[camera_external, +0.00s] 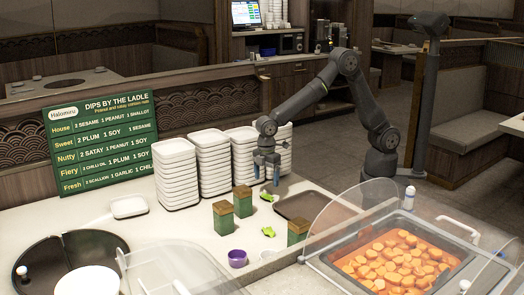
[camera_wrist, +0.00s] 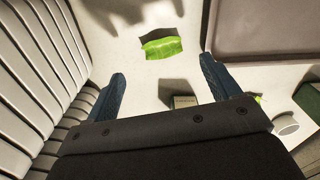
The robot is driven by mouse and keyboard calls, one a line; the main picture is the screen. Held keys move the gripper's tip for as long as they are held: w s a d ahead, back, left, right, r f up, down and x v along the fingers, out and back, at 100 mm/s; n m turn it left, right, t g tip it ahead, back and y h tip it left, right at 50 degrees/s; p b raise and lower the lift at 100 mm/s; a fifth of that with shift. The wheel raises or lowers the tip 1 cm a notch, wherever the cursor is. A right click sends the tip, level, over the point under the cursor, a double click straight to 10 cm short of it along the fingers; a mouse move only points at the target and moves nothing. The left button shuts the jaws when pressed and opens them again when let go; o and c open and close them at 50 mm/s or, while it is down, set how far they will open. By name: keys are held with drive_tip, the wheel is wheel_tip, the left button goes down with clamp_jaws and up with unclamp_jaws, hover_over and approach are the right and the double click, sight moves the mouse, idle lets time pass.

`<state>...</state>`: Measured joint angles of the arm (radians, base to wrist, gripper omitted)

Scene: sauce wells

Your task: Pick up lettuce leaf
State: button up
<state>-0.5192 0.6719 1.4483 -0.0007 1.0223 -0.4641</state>
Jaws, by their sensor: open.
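One bright green lettuce leaf (camera_external: 267,196) lies on the pale counter between the bowl stacks and a dark tray. A second green leaf (camera_external: 268,231) lies nearer the front, among the green blocks. My gripper (camera_external: 266,175) points down above the counter, beside the stacks and behind the nearer-to-stack leaf. In the wrist view, a leaf (camera_wrist: 161,47) lies flat ahead of my open gripper (camera_wrist: 163,72), roughly centred between the blue fingertips and not touched. Another bit of green leaf (camera_wrist: 258,98) shows at the right, partly hidden.
Tall stacks of white bowls (camera_external: 213,165) stand close behind and left of my gripper. A dark tray (camera_external: 304,205) lies to the right. Green blocks with wooden tops (camera_external: 223,218) and a purple cup (camera_external: 237,258) stand in front.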

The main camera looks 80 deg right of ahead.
sight(266, 195)
drive_tip(key=f, duration=0.7)
drive_tip(key=shift+a+f, duration=0.15)
drive_tip(key=shift+a, duration=0.1)
drive_tip(key=shift+c, duration=0.4)
drive_tip(key=c, duration=1)
